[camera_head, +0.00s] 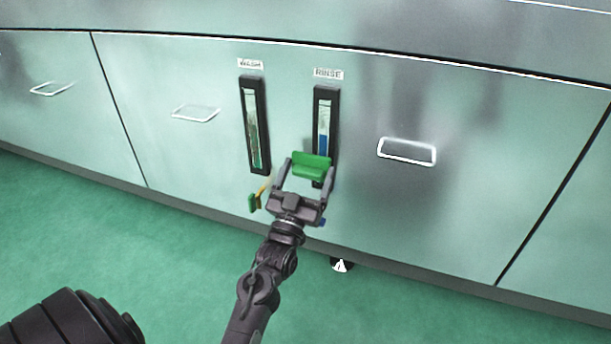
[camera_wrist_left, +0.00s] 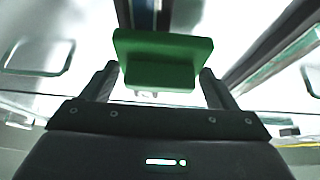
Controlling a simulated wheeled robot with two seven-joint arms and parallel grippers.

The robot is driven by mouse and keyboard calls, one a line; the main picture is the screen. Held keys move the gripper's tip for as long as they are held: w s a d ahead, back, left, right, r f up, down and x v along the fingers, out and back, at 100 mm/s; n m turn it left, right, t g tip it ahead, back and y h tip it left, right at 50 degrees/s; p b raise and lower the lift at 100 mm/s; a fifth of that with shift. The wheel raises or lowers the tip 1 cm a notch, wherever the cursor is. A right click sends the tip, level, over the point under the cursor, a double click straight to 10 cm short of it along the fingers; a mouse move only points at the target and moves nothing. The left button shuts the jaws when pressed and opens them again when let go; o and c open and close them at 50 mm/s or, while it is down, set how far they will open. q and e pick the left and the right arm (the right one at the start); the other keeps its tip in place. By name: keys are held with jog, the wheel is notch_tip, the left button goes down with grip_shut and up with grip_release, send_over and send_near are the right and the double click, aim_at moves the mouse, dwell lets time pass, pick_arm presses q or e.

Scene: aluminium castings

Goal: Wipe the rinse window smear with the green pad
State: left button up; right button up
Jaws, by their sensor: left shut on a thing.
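The green pad (camera_head: 312,165) is between the fingers of my left gripper (camera_head: 306,172), which is shut on it. The pad is in front of the lower part of the rinse window (camera_head: 324,115), a narrow upright slot in a black frame under the RINSE label (camera_head: 328,74). In the left wrist view the pad (camera_wrist_left: 163,60) shows between the fingertips, with the dark window frame (camera_wrist_left: 150,13) behind it. Pale marks show in the upper part of the window, with blue below. I cannot tell whether the pad touches the glass. My right gripper is not in view.
The wash window (camera_head: 255,125) stands to the left under its WASH label (camera_head: 250,64). A metal handle (camera_head: 407,151) sticks out on the right and another (camera_head: 196,113) on the left. A small green and yellow thing (camera_head: 257,197) is left of my gripper. The green floor (camera_head: 120,240) is clear.

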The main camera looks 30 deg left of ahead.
pick_arm(q)
jog(key=shift+w+a, duration=0.1)
jog(key=shift+w, duration=0.25)
